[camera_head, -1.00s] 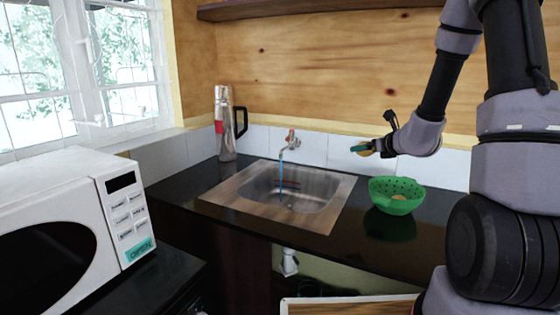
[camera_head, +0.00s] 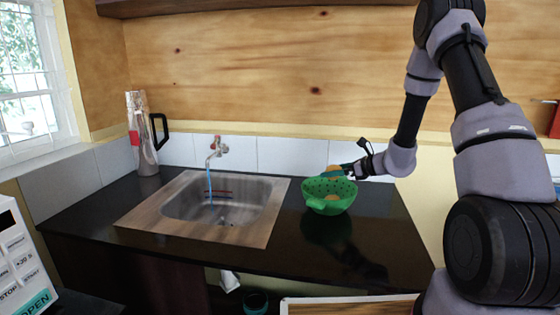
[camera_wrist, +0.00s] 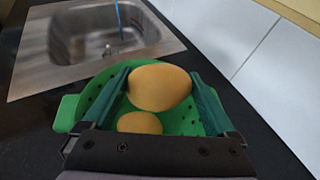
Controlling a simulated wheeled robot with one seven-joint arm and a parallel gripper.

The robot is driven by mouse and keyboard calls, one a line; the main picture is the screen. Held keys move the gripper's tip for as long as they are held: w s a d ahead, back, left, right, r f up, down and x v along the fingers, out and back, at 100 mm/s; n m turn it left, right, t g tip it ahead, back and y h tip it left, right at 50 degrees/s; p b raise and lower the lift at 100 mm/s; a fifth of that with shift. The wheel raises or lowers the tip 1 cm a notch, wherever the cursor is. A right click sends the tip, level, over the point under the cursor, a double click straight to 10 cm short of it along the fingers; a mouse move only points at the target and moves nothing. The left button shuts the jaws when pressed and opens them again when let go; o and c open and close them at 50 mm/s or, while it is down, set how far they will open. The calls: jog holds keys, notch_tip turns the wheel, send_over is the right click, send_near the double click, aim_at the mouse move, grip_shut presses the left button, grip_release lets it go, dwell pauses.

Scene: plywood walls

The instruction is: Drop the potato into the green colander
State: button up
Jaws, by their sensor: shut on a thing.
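My gripper (camera_head: 341,170) is shut on a yellow-brown potato (camera_head: 334,172) and holds it over the green colander (camera_head: 318,187) on the black counter. In the wrist view, the held potato (camera_wrist: 160,87) sits between the two dark green fingers of my gripper (camera_wrist: 160,80). A second potato (camera_wrist: 139,123) lies lower, inside the colander (camera_wrist: 68,112). Part of that second potato also shows through the colander's side opening in the head view. The colander stands upright.
A steel sink (camera_head: 215,212) with a running tap (camera_head: 214,150) lies left of the colander. A metal flask (camera_head: 142,135) stands in the back left corner. A white microwave (camera_head: 18,262) is at the lower left. The tiled wall (camera_head: 283,153) is close behind.

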jog(key=shift+a+f, duration=0.1)
jog(key=shift+f, duration=1.9)
jog(key=o, duration=1.1)
jog(key=v, duration=1)
jog(key=shift+s+d+r, duration=0.2)
jog(key=shift+d, duration=0.05)
